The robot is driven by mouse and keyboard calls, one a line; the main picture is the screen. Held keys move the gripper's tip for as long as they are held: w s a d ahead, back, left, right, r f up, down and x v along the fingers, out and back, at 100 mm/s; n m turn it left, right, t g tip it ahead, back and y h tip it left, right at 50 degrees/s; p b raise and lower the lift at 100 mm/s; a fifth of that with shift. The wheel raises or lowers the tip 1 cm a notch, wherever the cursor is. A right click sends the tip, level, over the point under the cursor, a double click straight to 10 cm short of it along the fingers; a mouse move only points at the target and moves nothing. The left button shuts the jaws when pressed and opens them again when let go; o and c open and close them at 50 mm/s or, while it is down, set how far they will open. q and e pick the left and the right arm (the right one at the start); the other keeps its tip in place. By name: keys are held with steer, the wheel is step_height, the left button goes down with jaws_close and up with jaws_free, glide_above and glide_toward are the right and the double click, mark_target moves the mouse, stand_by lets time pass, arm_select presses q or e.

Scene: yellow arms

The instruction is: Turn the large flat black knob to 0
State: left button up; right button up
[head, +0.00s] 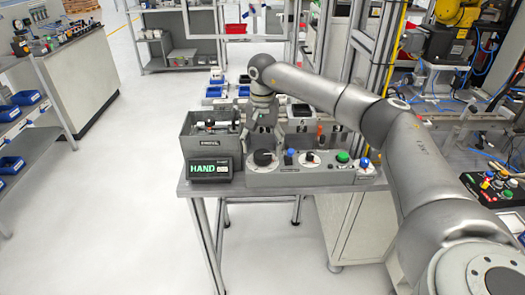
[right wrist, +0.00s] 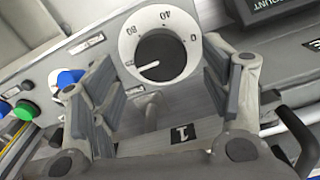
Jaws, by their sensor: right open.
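The large flat black knob (right wrist: 162,52) sits on a white dial with printed numbers. Its white pointer line is at the lower left in the right wrist view, away from the 0 at the right of the dial. In the head view the knob (head: 264,158) is at the left end of the grey control panel (head: 290,180). My right gripper (right wrist: 160,75) is open, its fingers apart on either side of the dial in the picture, with nothing held. In the head view my right gripper (head: 262,138) is just behind and above the knob. My left gripper is not in view.
A blue knob (right wrist: 68,78) and green button (right wrist: 24,110) lie along the panel. A display reading HAND (head: 208,169) and a grey bin (head: 211,136) stand left of the panel. Another small dial (head: 310,158) is to its right. Open floor lies left of the table.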

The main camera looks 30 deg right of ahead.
mark_target(262, 154)
steer(key=shift+f, duration=1.6)
steer(key=shift+c, duration=0.3)
steer(key=c, duration=1)
